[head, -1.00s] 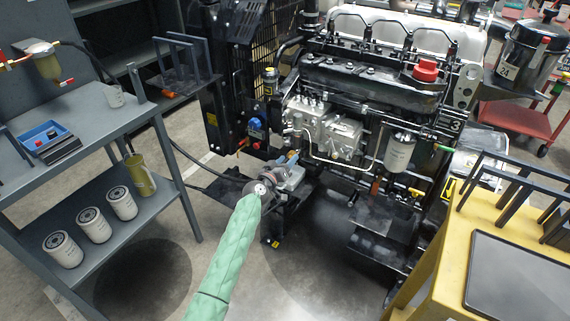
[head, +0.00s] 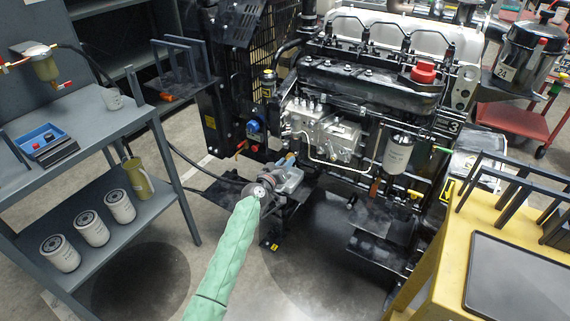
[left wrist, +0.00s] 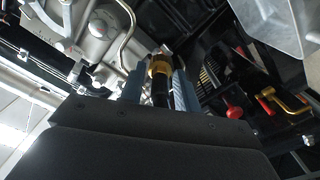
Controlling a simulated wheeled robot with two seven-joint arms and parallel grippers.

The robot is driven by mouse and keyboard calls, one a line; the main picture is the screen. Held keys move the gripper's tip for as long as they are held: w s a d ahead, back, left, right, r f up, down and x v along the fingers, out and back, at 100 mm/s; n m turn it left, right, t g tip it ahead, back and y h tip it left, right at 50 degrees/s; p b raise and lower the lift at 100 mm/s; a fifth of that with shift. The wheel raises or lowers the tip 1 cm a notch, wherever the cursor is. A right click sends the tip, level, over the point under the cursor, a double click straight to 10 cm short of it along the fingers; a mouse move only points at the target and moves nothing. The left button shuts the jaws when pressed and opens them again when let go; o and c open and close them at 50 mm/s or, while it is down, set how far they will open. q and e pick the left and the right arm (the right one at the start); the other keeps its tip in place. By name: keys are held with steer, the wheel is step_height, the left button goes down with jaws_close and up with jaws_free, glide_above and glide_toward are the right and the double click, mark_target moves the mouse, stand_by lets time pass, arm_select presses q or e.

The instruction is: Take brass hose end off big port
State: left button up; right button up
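My left gripper (head: 290,160) is at the lower front of the diesel engine (head: 365,110), at the end of my green-sleeved arm. In the left wrist view the brass hose end (left wrist: 158,66) sits between the two blue-grey fingers of my left gripper (left wrist: 158,80), which look closed against its sides. A black hose (left wrist: 160,92) runs back from the brass toward the palm. In the head view a black hose (head: 205,172) comes from the left bench toward the gripper, which hides the hose end there. The big port is not clearly visible. My right gripper is out of view.
A grey bench (head: 85,140) with oil filters (head: 91,228) on its lower shelf stands at left. A yellow cart (head: 425,270) stands at right front.

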arm_select(q)
jaws_close()
steer(key=p+v, duration=0.1)
steer(key=v, duration=0.5)
stand_by(1.0)
